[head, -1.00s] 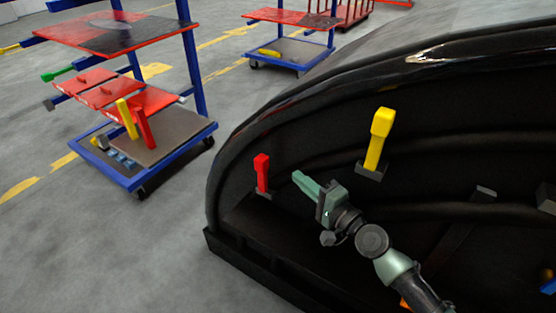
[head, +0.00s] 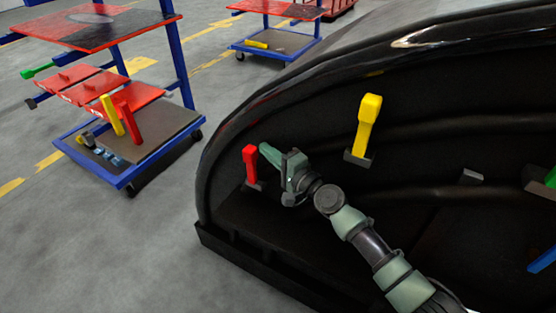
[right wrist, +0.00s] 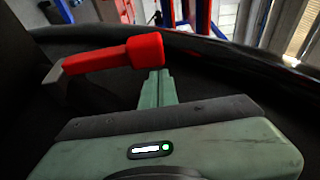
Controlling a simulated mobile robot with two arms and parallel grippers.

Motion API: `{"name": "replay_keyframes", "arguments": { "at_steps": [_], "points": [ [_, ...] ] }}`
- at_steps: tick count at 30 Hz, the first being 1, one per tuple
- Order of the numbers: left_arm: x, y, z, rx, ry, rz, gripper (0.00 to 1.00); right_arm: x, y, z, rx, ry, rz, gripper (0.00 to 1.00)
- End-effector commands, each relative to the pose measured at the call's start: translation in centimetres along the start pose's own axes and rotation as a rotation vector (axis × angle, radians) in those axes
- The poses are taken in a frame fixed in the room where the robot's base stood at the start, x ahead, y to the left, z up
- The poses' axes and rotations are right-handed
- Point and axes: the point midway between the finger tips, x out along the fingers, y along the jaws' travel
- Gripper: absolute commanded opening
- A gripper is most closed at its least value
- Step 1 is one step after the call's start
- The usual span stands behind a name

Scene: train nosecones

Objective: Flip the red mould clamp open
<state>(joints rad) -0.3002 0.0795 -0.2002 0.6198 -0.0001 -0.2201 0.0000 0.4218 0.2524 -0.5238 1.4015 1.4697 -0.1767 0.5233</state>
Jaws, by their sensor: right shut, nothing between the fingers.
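The red mould clamp (head: 250,165) stands upright on a small grey base inside the black mould, near its left end. My right gripper (head: 264,148) is shut and empty, with its fingertips just right of the clamp's top. In the right wrist view the red clamp (right wrist: 115,57) lies across the picture, its thick head just beyond the gripper's fingertips (right wrist: 159,74). I cannot tell whether the fingers touch it. My left gripper is not in view.
A yellow clamp (head: 368,120) stands upright further right in the black mould (head: 330,125). The mould's raised rim curves around behind the arm. A blue cart (head: 125,180) with red trays and tools stands at the left, and another cart (head: 275,50) stands behind.

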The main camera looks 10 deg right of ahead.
Motion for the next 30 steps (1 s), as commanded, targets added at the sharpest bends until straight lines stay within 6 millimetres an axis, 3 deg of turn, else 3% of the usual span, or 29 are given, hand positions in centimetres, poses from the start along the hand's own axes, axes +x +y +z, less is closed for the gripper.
{"name": "replay_keyframes", "arguments": {
  "at_steps": [5,19,30],
  "points": [
    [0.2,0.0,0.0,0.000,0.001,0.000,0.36,0.9,0.0,0.0,0.000,0.000,0.000,0.00],
    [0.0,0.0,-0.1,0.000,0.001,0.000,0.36,0.8,-0.1,0.2,0.000,0.000,0.000,0.00],
    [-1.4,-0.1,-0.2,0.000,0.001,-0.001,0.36,-0.1,-0.4,2.8,0.004,-0.001,0.001,0.00]
  ]
}}
